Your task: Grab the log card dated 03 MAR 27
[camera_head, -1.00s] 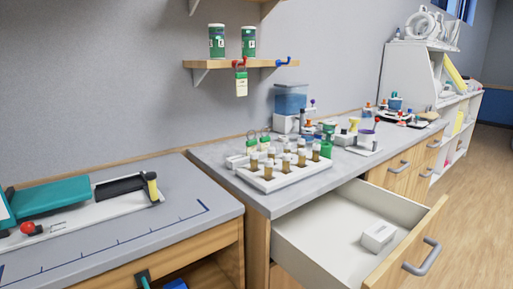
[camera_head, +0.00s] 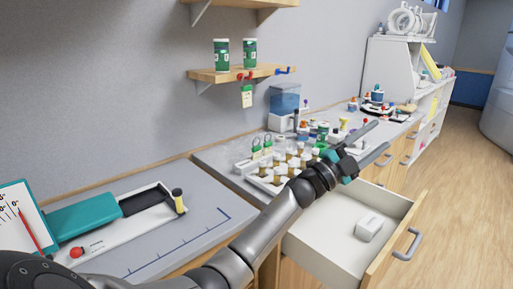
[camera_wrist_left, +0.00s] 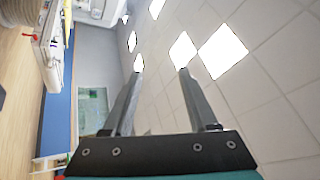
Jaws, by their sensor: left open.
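A small yellow-green and white card (camera_head: 247,96) hangs from the red hook under the wall shelf in the head view. Two similar cards with rings, a left one (camera_head: 256,152) and a right one (camera_head: 267,148), stand at the back of the counter behind the vial rack. No date is readable on any of them. My left gripper (camera_head: 383,134) is open and empty, above the counter and open drawer, to the right of and lower in the picture than the hanging card. Its open fingers (camera_wrist_left: 160,72) show against the ceiling in the left wrist view. My right gripper is out of view.
The wall shelf (camera_head: 215,76) holds two green jars and a blue hook. A white rack (camera_head: 262,183) of brown vials stands on the counter. The open drawer (camera_head: 325,235) holds a white box (camera_head: 369,228). A blue container (camera_head: 285,98) stands at the back.

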